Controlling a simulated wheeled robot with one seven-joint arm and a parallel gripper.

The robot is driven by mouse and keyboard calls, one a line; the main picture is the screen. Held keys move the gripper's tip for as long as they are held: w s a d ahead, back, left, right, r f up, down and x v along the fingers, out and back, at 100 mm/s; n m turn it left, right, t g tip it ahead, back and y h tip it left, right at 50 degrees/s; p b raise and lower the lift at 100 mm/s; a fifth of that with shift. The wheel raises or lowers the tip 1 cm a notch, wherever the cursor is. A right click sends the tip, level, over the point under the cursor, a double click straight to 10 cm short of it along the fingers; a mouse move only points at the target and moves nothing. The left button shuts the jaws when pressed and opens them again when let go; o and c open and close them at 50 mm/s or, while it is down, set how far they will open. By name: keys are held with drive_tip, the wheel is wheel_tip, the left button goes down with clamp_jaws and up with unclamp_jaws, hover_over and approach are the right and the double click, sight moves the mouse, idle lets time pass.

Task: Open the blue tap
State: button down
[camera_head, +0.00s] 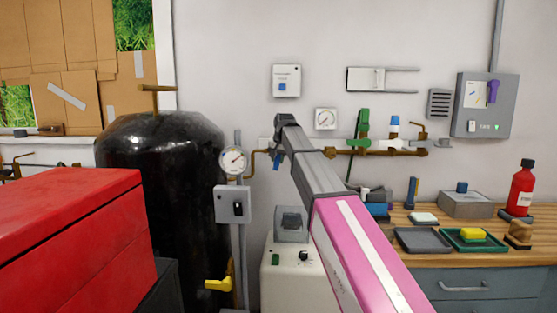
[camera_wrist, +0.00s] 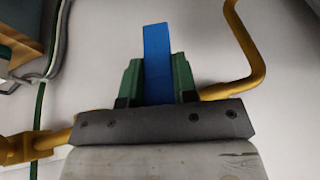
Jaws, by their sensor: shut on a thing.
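The blue tap's handle (camera_wrist: 157,45) is a flat blue lever in the wrist view. My gripper (camera_wrist: 158,82) is shut on it, with a green fingertip pad against each side. The lever's far end sticks out past the fingertips, and its lower part and valve body are hidden by my gripper. In the head view my gripper (camera_head: 281,148) is at the wall pipe, right of the round gauge. A small blue piece of the handle (camera_head: 277,162) shows just below it.
A brown pipe (camera_head: 345,152) runs along the wall to a green-handled tap (camera_head: 363,125) and a blue-capped fitting (camera_head: 395,122). A black tank (camera_head: 150,190) and red box (camera_head: 70,230) stand left. A yellow tap (camera_head: 218,285) is low down. A cluttered wooden bench (camera_head: 400,217) is right.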

drive_tip(key=y, duration=0.3)
drive_tip(key=m+y, duration=0.1)
drive_tip(key=shift+a+r, duration=0.1)
drive_tip(key=shift+a, duration=0.15)
drive_tip(key=y, duration=0.2)
drive_tip(key=t+y, duration=0.1)
drive_tip(key=shift+a+r+m+y, duration=0.2)
drive_tip(key=shift+a+m+y, duration=0.1)
drive_tip(key=shift+m, duration=0.1)
drive_tip(key=y, duration=0.2)
drive_tip(key=m+y, duration=0.1)
drive_tip(key=shift+a+r+t, duration=0.1)
drive_tip(key=shift+r+t, duration=0.15)
drive_tip(key=shift+t, duration=0.15)
drive_tip(key=shift+r+m+t+y, duration=0.2)
drive_tip(key=shift+m+t+y, duration=0.1)
drive_tip(key=shift+y, duration=0.6)
drive_tip(key=shift+r+m+t+y, duration=0.15)
drive_tip(key=shift+m+t+y, duration=0.15)
drive_tip(key=shift+y, duration=0.6)
drive_tip(key=shift+a, duration=0.1)
drive_tip(key=c, duration=0.9)
unclamp_jaws()
drive_tip(key=v, duration=1)
drive_tip(key=shift+d, duration=0.4)
